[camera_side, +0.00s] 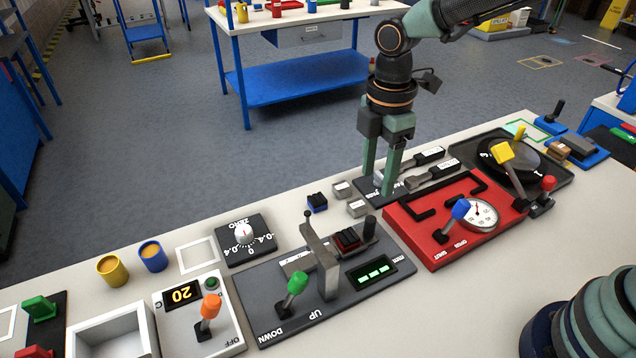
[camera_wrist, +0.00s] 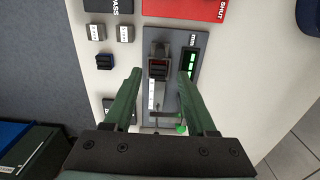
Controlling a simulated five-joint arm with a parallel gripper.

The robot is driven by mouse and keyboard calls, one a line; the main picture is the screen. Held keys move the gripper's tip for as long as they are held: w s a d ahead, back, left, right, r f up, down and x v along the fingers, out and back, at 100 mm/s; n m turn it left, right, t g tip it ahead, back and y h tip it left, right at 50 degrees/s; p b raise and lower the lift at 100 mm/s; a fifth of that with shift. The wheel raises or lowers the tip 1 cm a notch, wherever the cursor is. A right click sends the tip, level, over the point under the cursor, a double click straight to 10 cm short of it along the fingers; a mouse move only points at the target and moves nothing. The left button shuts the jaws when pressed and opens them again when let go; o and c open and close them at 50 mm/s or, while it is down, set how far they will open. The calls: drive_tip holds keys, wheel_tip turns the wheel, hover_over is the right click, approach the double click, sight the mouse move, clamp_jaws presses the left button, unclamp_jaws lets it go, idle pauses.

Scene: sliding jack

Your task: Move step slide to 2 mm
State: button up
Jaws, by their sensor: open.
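The grey jack panel (camera_side: 245,286) carries a red and black block (camera_side: 347,240) beside an upright grey bracket (camera_side: 326,262). I take this block for the step slide; its reading is too small to tell. A black knob (camera_side: 370,226) stands beside it, and a green-lit display (camera_side: 376,271) is in front. A green lever (camera_side: 291,289) stands by the words UP and DOWN. My gripper (camera_side: 380,184) is open and empty, raised behind and right of the block in the side view. In the wrist view, the block (camera_wrist: 158,68) appears between my open fingers (camera_wrist: 160,75).
A red board (camera_side: 440,255) with a dial and blue lever lies right of the panel. Small grey blocks (camera_side: 357,208) and a blue block (camera_side: 317,203) stand behind it. A ZERO dial box (camera_side: 260,252) and an orange lever (camera_side: 209,309) lie left.

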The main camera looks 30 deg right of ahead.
sight(371, 219)
wheel_tip(371, 219, down, 12)
drive_tip(key=shift+f, duration=0.1)
idle(0.5)
clamp_jaws()
idle(1.3)
